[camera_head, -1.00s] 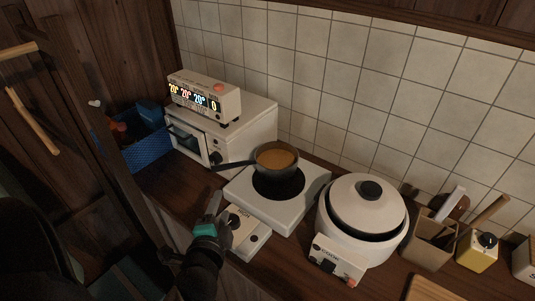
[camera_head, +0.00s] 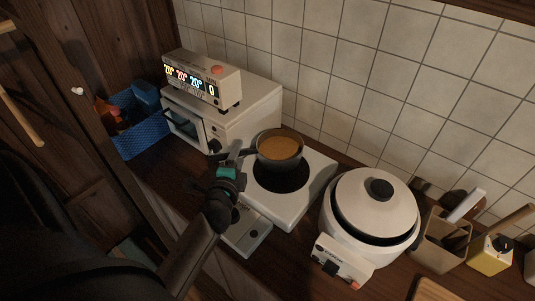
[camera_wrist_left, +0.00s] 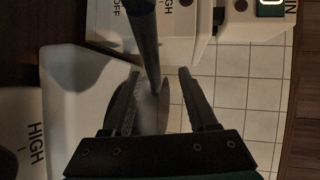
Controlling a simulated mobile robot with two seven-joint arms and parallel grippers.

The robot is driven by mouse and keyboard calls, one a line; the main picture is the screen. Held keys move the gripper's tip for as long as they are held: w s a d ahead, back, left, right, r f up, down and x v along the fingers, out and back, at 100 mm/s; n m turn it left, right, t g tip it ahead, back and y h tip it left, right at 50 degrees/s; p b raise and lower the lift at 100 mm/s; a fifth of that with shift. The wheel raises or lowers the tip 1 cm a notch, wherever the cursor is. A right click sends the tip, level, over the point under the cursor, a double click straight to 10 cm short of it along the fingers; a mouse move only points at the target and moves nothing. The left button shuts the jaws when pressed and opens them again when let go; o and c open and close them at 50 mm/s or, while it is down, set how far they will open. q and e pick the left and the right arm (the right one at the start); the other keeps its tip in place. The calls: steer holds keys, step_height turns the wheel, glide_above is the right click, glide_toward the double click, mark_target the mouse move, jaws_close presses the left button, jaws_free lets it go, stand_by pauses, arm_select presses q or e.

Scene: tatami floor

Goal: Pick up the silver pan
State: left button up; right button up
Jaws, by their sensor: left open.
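The silver pan (camera_head: 280,147), dark-looking in this light and holding brown liquid, is at the back of the white hot plate (camera_head: 311,184). Its handle points left, and my gripper partly covers it in the head view. My left gripper (camera_head: 236,152) is open at the handle. In the left wrist view my two fingers (camera_wrist_left: 158,72) stand apart, with the dark handle (camera_wrist_left: 145,38) running down between them in the picture. The grey side of the pan (camera_wrist_left: 152,108) shows beyond them. I cannot tell whether either finger touches the handle. My right gripper is not in view.
A white toaster oven (camera_head: 242,124) with a lit display box (camera_head: 203,82) on top stands behind left. A blue basket (camera_head: 145,136) is farther left. A white rice cooker (camera_head: 375,213) stands close to the right of the hot plate. Tiled wall (camera_head: 330,65) is behind.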

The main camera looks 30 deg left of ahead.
arm_select(q)
steer(key=shift+f+b+x, duration=0.2)
steer(key=shift+b+x, duration=0.05)
steer(key=shift+x, duration=1.2)
steer(key=shift+f+b+x, duration=0.15)
steer(key=shift+b+x, duration=0.1)
steer(key=shift+x, duration=1.2)
steer(key=shift+d, duration=0.2)
steer(key=shift+c, duration=0.2)
jaws_close()
